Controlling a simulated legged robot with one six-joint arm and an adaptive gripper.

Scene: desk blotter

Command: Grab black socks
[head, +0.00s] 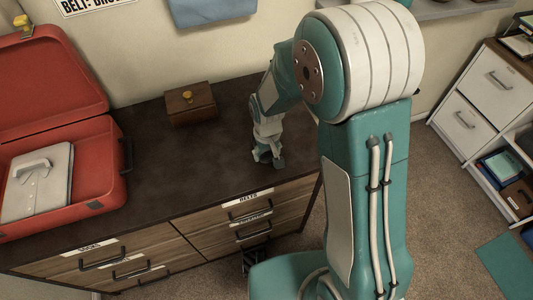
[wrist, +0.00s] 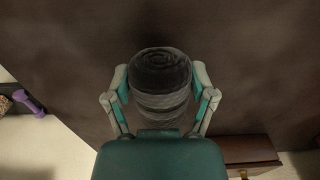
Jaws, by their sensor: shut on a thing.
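The black socks (wrist: 160,72) are a dark grey-black rolled bundle with a spiral end, in the middle of the wrist view. My gripper (wrist: 160,90) is shut on the bundle, with one finger against each side of it. In the head view my gripper (head: 268,157) points down at the right part of the dark dresser top (head: 215,150). The socks cannot be made out there. Whether they touch the surface or hang just above it, I cannot tell.
An open red suitcase (head: 122,185) with a folded light shirt (head: 40,185) stands on the left of the dresser. A small wooden box (head: 190,104) with a brass knob sits near the wall. The dresser top between the suitcase and my gripper is clear. The labelled drawers (head: 125,255) look shut.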

